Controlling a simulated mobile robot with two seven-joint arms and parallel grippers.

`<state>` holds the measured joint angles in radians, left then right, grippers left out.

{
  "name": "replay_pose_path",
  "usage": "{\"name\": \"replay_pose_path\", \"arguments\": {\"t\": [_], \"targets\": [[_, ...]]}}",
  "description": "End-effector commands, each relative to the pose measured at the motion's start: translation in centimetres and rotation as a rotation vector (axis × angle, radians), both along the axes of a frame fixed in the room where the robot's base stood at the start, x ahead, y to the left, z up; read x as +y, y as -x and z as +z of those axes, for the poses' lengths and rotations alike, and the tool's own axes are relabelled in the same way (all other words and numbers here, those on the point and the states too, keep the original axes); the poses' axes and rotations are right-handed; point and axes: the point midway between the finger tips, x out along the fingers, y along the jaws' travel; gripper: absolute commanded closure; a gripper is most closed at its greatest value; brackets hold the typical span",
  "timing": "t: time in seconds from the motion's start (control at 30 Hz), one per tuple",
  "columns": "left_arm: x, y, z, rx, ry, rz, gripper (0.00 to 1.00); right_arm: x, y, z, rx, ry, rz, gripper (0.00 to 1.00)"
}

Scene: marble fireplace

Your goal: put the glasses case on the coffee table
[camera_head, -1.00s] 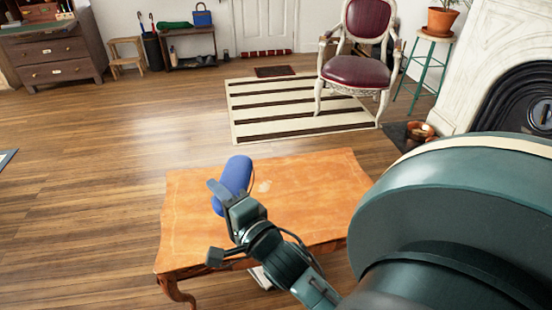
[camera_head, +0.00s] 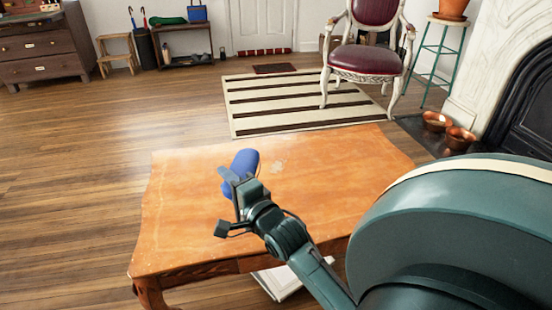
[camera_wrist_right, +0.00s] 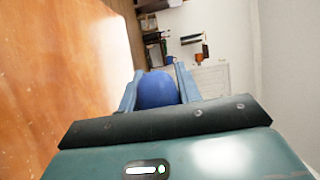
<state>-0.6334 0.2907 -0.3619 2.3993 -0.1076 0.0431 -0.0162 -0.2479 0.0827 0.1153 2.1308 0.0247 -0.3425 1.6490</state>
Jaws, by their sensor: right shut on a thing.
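A blue rounded glasses case (camera_head: 244,162) is held by my right gripper (camera_head: 236,184) over the wooden coffee table (camera_head: 330,185) in the head view. In the right wrist view the blue case (camera_wrist_right: 157,90) sits between the two fingers of my right gripper (camera_wrist_right: 155,88), which is shut on it. The orange-brown table top (camera_wrist_right: 60,80) fills the left of that view. I cannot tell whether the case touches the table top. My left gripper is not in view.
The table top is otherwise clear. A white object (camera_head: 285,280) shows below its front edge. A striped rug (camera_head: 290,104) and a red-seated chair (camera_head: 366,60) stand beyond the table. Copper bowls (camera_head: 437,121) lie by the fireplace (camera_head: 510,60) at right.

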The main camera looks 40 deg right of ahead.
Motion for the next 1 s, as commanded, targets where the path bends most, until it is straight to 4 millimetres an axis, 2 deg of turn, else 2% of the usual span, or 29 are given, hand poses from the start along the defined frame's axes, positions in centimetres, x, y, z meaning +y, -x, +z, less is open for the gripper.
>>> {"name": "replay_pose_path", "arguments": {"t": [0.03, 0.2, 0.5, 0.6, 0.73, 1.0], "targets": [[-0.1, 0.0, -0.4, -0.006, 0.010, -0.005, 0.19, -0.1, 0.0, -1.2, 0.001, 0.001, 0.000, 0.90], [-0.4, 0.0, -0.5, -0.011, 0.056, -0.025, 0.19, 0.0, 0.0, -4.6, 0.004, 0.001, 0.001, 0.90], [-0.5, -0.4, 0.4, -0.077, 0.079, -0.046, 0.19, 0.0, 0.0, -8.0, 0.002, 0.001, 0.001, 0.90], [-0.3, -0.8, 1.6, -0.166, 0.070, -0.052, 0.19, 0.0, 0.0, -9.4, 0.001, 0.001, 0.000, 0.90], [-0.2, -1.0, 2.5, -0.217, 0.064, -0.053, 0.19, 0.0, 0.0, -10.0, 0.000, 0.000, 0.001, 0.90], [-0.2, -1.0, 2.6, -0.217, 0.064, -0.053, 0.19, 0.0, 0.0, -9.9, 0.000, 0.000, 0.001, 0.90]]}}
